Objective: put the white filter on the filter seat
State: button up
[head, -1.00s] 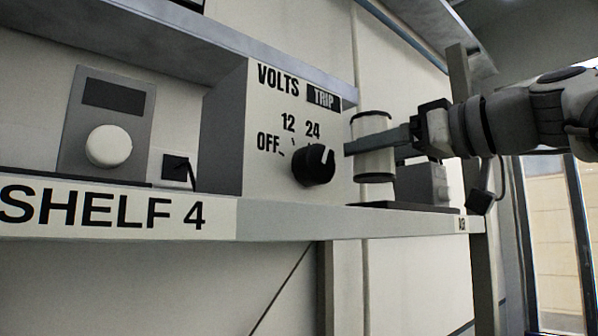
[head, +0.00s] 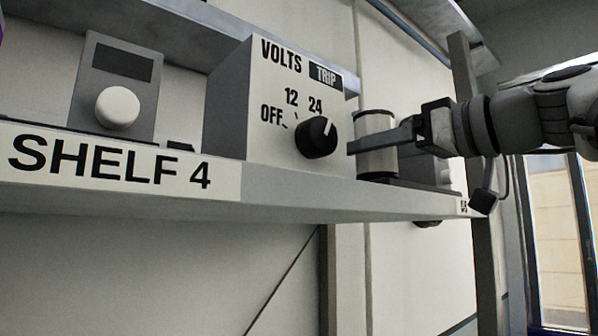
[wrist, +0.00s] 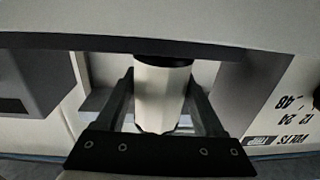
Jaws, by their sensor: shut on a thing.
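The white filter (head: 375,123) is a pale upright cylinder with dark rims, beside the VOLTS panel in the head view. My gripper (head: 368,145) reaches in from the right and is shut on it; one finger crosses its front. In the wrist view, which is upside down, the filter (wrist: 163,97) sits between both fingers (wrist: 160,85). A dark flat plate (head: 410,184), which looks like the filter seat, lies on the shelf under the filter. The filter's lower end is at or very near the plate; I cannot tell whether they touch.
The VOLTS box (head: 265,100) with its black knob (head: 317,138) stands close left of the filter. A grey box (head: 425,165) is behind the gripper. A grey unit with a white knob (head: 118,107) stands further left on the shelf (head: 300,190). A post (head: 470,120) rises at right.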

jog(key=shift+f+b, duration=0.3)
jog(key=shift+f, duration=0.1)
jog(key=o, duration=1.6)
jog(key=shift+c, duration=0.2)
jog(key=b+v, duration=0.1)
jog(key=v, duration=1.6)
jog(key=shift+s, duration=0.15)
jog(key=shift+d, duration=0.2)
